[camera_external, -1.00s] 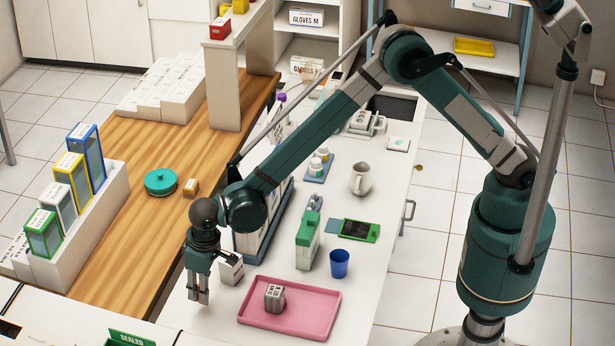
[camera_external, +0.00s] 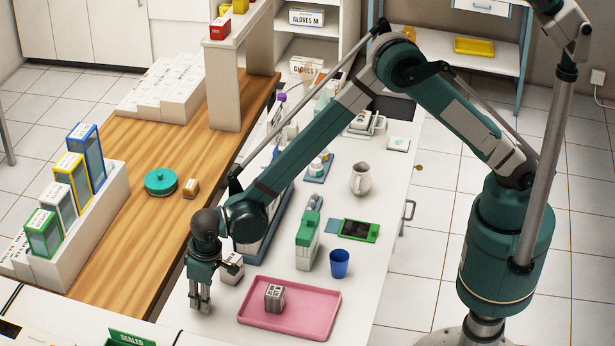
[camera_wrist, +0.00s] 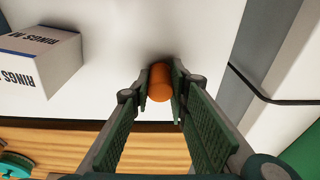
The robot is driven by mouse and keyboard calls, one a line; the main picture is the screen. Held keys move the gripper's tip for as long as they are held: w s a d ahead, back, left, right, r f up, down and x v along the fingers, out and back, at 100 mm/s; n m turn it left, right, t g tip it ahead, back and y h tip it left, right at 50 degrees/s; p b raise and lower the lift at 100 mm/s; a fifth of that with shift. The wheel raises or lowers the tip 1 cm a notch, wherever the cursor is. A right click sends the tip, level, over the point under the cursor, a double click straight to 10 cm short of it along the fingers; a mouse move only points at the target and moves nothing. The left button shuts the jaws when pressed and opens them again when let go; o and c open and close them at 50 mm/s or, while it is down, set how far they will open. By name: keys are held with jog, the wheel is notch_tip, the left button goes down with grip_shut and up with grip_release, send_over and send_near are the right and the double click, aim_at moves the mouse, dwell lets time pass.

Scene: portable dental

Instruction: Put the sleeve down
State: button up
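An orange cylinder (camera_wrist: 159,83), which I take to be the sleeve, is between my fingertips in the wrist view. My gripper (camera_wrist: 160,85) is closed around it, with a finger pad against each side. In the external view my gripper (camera_external: 200,303) points down low over the white counter, left of the pink tray. The orange cylinder is hidden by the fingers there. I cannot tell whether it touches the counter.
A white box marked RINGS (camera_wrist: 40,62) stands beside my gripper and shows in the external view (camera_external: 231,270). The pink tray (camera_external: 315,325) holds a small grey block (camera_external: 274,296). A green-topped carton (camera_external: 307,245) and a blue cup (camera_external: 339,263) stand behind the tray.

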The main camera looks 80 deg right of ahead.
jog(key=shift+f, duration=0.1)
jog(key=shift+o, duration=1.1)
jog(key=o, duration=0.4)
notch_tip(320, 180, up, 12)
jog(key=s+p, duration=0.1)
jog(key=shift+s, duration=0.4)
